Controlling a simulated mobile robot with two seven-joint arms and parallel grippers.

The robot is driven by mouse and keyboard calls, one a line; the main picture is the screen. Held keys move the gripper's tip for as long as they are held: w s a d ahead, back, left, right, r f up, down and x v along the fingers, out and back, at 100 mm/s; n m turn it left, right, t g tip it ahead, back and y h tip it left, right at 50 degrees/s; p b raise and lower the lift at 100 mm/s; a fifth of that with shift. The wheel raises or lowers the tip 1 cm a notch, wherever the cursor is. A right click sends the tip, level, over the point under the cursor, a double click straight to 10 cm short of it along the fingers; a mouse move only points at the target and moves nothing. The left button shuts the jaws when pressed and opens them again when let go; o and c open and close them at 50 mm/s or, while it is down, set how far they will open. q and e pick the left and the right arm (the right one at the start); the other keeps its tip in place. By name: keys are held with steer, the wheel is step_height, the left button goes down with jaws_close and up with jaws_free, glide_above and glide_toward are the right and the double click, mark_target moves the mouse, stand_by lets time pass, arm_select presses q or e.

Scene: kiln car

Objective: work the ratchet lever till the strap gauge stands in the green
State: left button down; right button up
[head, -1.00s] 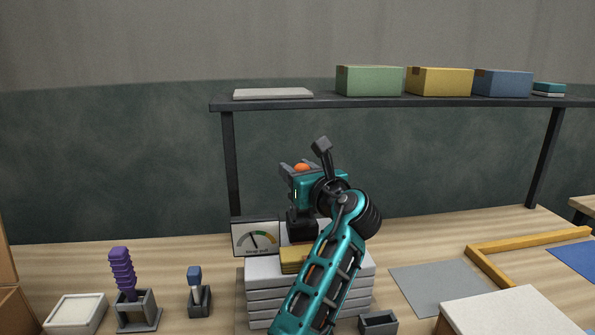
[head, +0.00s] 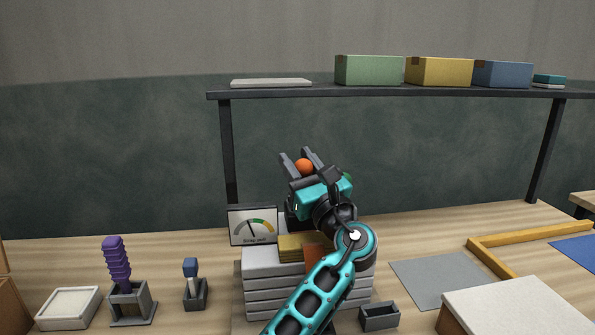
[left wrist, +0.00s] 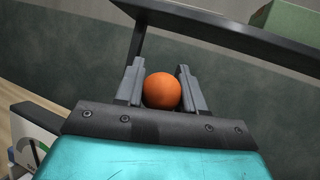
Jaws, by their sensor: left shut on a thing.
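The orange ball knob (head: 304,166) of the ratchet lever sits between the fingers of my left gripper (head: 303,162), which is shut on it. The knob also shows between the fingers in the left wrist view (left wrist: 162,91). The lever's shaft and ratchet are mostly hidden behind my gripper and arm. The strap gauge (head: 253,227) stands left of my arm, on the bench. Its needle leans left of upright, outside the green band on the right part of the dial. My right gripper is not in view.
Pale stacked slabs (head: 262,282) with a yellow strap piece (head: 290,246) lie below my arm. A dark shelf (head: 400,94) with boxes spans above. A grey mat (head: 440,280) is at right.

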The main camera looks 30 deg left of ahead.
arm_select(q)
steer(key=shift+s+d+f+n+y+b, duration=0.15)
steer(key=shift+s+f+n+y+b, duration=0.2)
steer(key=shift+b, duration=0.25)
steer(key=shift+d+r+y+b, duration=0.1)
steer(key=shift+r+y+b, duration=0.05)
steer(key=shift+y+b, duration=0.25)
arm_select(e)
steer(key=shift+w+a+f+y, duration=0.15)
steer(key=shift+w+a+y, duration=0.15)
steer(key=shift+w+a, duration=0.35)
arm_select(q)
steer(key=c, duration=0.7)
jaws_free()
steer(key=shift+c, duration=0.2)
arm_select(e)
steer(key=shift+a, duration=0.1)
arm_select(q)
steer(key=shift+s+d, duration=0.1)
